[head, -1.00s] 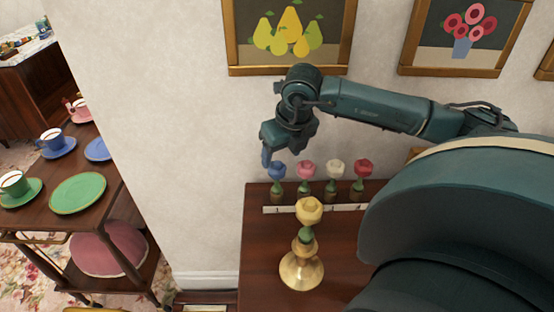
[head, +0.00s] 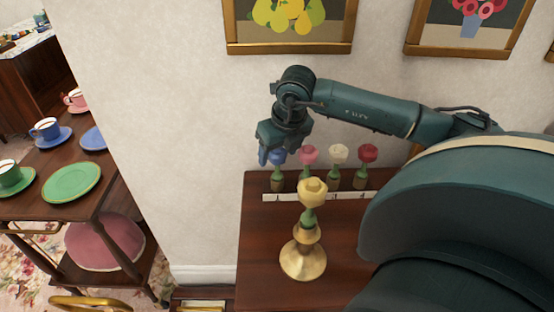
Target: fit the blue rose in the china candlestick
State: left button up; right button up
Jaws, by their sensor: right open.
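The blue rose (head: 278,157) stands upright on a green stem in a small brown holder at the left end of a row of roses. My right gripper (head: 282,148) is open and right at the blue rose, its fingers partly covering the bloom. I cannot tell whether they touch it. A brass candlestick (head: 303,260) with a yellow rose (head: 312,192) in it stands nearer on the wooden cabinet top. I see no china candlestick in this view. My left gripper is not in view.
Pink (head: 309,155), white (head: 339,154) and red (head: 368,154) roses stand close to the right of the blue one, behind a white strip (head: 320,196). The wall is just behind. A trolley with a green plate (head: 71,183) and cups stands at left.

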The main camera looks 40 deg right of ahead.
jog(key=shift+b, duration=0.4)
dwell(0.3)
jog(key=c, duration=0.8)
jog(key=shift+r+p, duration=0.9)
jog(key=shift+r, duration=0.75)
jog(key=shift+r+p, duration=0.65)
jog(key=shift+r, duration=0.35)
jog(key=shift+f, duration=0.1)
